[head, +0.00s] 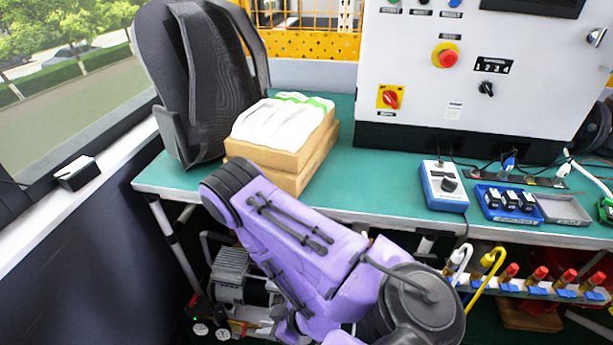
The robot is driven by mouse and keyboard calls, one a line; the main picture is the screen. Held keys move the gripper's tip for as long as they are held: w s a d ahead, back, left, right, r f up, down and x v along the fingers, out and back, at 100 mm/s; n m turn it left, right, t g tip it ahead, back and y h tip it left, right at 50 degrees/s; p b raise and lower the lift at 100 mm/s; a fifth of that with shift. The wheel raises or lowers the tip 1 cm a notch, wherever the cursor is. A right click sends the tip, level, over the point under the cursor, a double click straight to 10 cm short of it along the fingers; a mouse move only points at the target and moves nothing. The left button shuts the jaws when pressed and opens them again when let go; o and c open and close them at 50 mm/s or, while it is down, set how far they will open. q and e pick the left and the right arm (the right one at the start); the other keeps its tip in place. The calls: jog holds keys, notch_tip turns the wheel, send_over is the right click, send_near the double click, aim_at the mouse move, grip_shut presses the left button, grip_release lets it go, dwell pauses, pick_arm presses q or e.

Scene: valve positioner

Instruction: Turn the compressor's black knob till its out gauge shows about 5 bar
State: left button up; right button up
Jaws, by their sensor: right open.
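The compressor (234,274), with a ribbed grey body, stands under the bench at lower left. Two small round gauges, a left gauge (200,329) and a right gauge (222,333), face me at its lower front; their readings are too small to tell. A small dark part just above the gauges may be the black knob, but I cannot make it out surely. My purple right arm crosses the lower middle and covers the compressor's right side. My right gripper is open, mostly hidden by the arm; I cannot tell whether it touches anything. My left gripper is out of view.
The green bench (380,190) overhangs the compressor, with a bench leg (170,235) to its left. Boxes (290,150), a black backpack (205,85) and a control cabinet (430,90) stand on top. Several red-capped valves and hoses line the lower right.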

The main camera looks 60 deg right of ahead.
jog(key=s+d+m+h, duration=0.1)
jog(key=s+d+m+g+h, duration=0.1)
jog(key=s+m, duration=0.1)
jog(key=s+d+f+m+g+h, duration=0.1)
jog(key=m, duration=0.1)
jog(key=shift+s+f+p, duration=0.1)
jog(key=shift+s+p, duration=0.15)
jog(key=shift+p, duration=0.15)
jog(key=s+r+m+g+h+p, duration=0.2)
jog(key=s+r+m+g+p, duration=0.1)
jog(key=s, duration=0.4)
notch_tip(320, 180, up, 2)
jog(key=m+p, duration=0.1)
jog(key=p, duration=0.1)
jog(key=shift+d+m+g+h+p, duration=0.2)
jog(key=shift+m+g+h+p, duration=0.1)
jog(key=shift+p, duration=0.05)
jog(key=shift+s+r, duration=0.1)
jog(key=shift+r, duration=0.05)
dwell(1.0)
